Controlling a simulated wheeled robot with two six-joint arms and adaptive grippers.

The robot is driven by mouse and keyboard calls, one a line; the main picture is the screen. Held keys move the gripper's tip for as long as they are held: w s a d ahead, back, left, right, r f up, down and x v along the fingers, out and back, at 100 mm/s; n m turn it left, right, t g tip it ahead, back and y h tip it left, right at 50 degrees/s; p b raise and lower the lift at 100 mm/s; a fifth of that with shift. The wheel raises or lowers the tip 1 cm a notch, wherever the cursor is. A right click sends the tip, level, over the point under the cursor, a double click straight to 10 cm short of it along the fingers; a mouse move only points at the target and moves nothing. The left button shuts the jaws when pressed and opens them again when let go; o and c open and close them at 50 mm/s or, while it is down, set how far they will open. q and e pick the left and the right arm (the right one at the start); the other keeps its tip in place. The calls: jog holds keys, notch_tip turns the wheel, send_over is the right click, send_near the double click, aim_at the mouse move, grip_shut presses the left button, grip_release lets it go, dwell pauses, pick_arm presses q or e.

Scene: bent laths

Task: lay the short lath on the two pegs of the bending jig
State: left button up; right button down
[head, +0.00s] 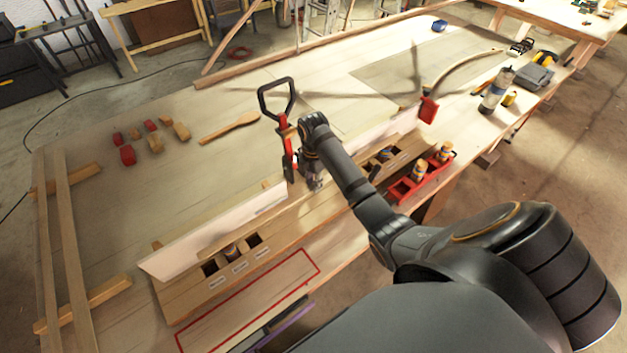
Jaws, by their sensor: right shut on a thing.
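My right gripper (314,184) points down over the long wooden box (190,296) in the middle of the bench. It is shut on a thin, pale wooden strip, which looks like the short lath (235,234). The lath runs along the box, in front of a white upright board (185,254). My wrist and forearm hide part of it, so I cannot tell whether it touches the box. I cannot clearly make out the jig's two pegs. My left gripper is not in view.
A red clamp with a black handle (277,99) stands close behind my right gripper. A red tray (404,190) with bottles lies to the right. A curved strip (465,68) stands at back right. Two long laths (72,245) lie on bearers at left.

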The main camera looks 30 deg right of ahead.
jog(key=shift+f, duration=0.1)
jog(key=c, duration=0.8)
grip_release()
jog(key=shift+c, duration=0.2)
jog(key=shift+r+p, duration=0.6)
jog(key=shift+r, duration=2.4)
